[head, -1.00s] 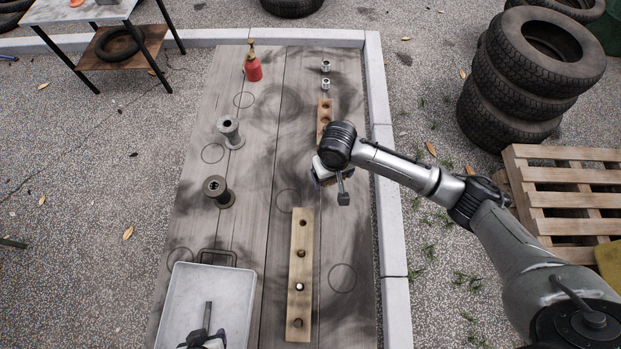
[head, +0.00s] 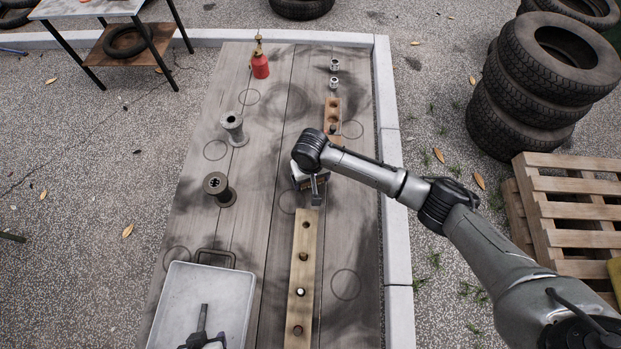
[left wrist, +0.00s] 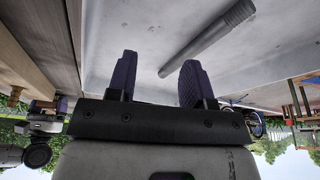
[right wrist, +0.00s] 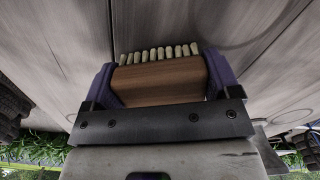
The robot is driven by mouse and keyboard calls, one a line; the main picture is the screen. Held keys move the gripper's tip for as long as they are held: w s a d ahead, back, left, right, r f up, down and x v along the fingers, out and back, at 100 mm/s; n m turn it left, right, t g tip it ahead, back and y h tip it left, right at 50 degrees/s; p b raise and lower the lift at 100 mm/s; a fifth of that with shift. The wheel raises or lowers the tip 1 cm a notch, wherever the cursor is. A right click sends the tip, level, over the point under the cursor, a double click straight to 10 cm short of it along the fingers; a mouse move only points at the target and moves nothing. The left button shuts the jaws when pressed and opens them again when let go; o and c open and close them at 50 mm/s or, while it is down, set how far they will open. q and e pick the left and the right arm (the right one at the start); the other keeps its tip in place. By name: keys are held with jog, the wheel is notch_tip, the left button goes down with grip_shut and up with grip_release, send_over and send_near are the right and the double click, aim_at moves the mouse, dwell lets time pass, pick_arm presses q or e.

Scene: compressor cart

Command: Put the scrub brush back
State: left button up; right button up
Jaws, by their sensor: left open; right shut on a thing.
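The scrub brush (right wrist: 160,83) has a brown wooden block and a row of pale bristles. My right gripper (head: 314,188) is shut on it; the right wrist view shows a purple finger at each end of the block. The gripper is over the table boards (head: 268,215), just beyond the far end of the long wooden hole strip (head: 303,270). In the head view the gripper and wrist mostly hide the brush. My left gripper (left wrist: 156,80) is open and empty, low over the grey tray (head: 180,290). A grey rod (left wrist: 210,40) lies in that tray in front of its fingers.
Two spools (head: 233,128) (head: 219,189) stand on the left of the boards, a red bottle (head: 260,66) behind them. A short wooden block (head: 333,115) and small metal fittings (head: 334,83) are at the far right. Drawn circles (head: 345,284) mark bare boards. A pale kerb (head: 389,150) edges the right.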

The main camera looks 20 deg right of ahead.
pick_arm(q)
jog(key=shift+a, duration=0.1)
pick_arm(e)
jog(key=shift+f, duration=0.25)
pick_arm(q)
jog(key=shift+a, duration=0.15)
pick_arm(e)
jog(key=o, duration=0.9)
pick_arm(q)
jog(key=shift+f, duration=0.15)
pick_arm(e)
jog(key=shift+r, duration=0.1)
pick_arm(q)
jog(key=r+p, duration=0.3)
jog(key=shift+d, duration=0.2)
pick_arm(e)
notch_tip(320, 180, up, 11)
jog(key=shift+f, duration=0.15)
pick_arm(q)
jog(key=shift+r, duration=0.15)
pick_arm(e)
jog(key=shift+r, duration=0.55)
pick_arm(q)
jog(key=shift+a, duration=0.1)
pick_arm(e)
jog(key=shift+r, duration=0.1)
